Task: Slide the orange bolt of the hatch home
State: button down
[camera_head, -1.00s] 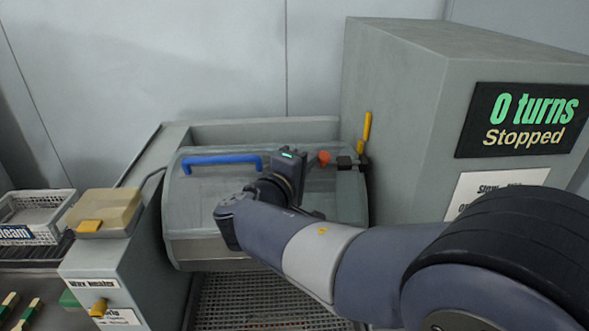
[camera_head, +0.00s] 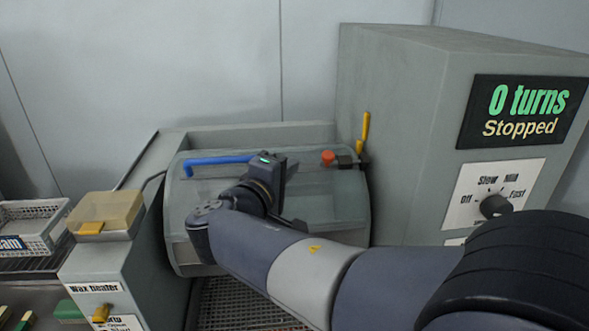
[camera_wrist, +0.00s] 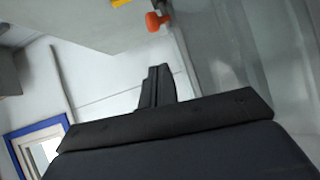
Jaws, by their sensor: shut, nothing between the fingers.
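The hatch (camera_head: 325,200) is a curved, see-through grey cover with a blue handle (camera_head: 215,160) on its upper left. The orange bolt's round knob (camera_head: 327,157) is at the hatch's upper right, beside a dark bracket. In the wrist view the orange knob (camera_wrist: 155,21) is near the top edge, beyond my fingertips. My gripper (camera_wrist: 157,72) is shut and empty, apart from the knob. In the head view my gripper's body lies left of the knob, in front of the hatch; its fingertips are hidden there.
A yellow lever (camera_head: 364,132) stands right of the bolt, against a tall grey cabinet (camera_head: 390,170) with a "0 turns, Stopped" display (camera_head: 522,112) and a black dial (camera_head: 495,206). A wax heater (camera_head: 125,260) and a white basket (camera_head: 35,225) are at left.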

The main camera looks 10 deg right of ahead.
jog(key=b+v, duration=0.1)
jog(key=v, duration=0.6)
jog(key=shift+s, duration=0.15)
